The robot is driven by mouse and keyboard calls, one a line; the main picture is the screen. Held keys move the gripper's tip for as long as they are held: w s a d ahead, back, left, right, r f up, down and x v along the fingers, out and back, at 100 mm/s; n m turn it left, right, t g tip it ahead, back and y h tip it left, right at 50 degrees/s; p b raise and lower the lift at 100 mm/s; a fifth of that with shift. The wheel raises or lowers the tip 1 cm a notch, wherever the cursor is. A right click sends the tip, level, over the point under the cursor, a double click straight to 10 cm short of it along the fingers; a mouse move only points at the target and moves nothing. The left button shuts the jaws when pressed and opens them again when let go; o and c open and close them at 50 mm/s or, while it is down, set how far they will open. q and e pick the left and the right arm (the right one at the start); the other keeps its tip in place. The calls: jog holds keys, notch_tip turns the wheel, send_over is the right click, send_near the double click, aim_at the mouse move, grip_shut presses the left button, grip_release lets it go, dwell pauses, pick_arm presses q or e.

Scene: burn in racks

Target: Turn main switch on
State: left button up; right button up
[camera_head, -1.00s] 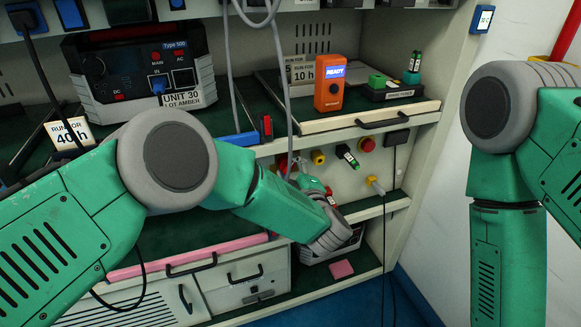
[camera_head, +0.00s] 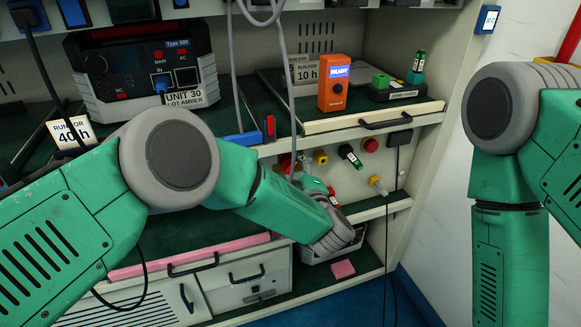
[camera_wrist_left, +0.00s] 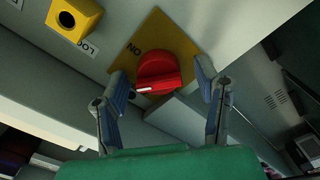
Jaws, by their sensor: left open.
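The main switch (camera_wrist_left: 158,72) is a red rotary knob on a yellow plate (camera_wrist_left: 181,37) in the left wrist view. The plate carries the word ON, and a white mark shows at the knob's lower left edge. My left gripper (camera_wrist_left: 162,76) is open, with one finger on each side of the knob. I cannot tell whether either finger touches it. In the head view my left arm reaches down to the lower rack front; I cannot make out the switch there. My right arm hangs at the right, its gripper out of frame.
A yellow part with a dark hole (camera_wrist_left: 73,20) sits beside the switch plate. A grey cable (camera_head: 237,80) hangs in front of the rack.

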pick_arm(q)
jog(key=v, duration=1.1)
jog(key=shift+s, duration=0.2)
jog(key=shift+f, duration=0.1)
jog(key=shift+c, duration=0.5)
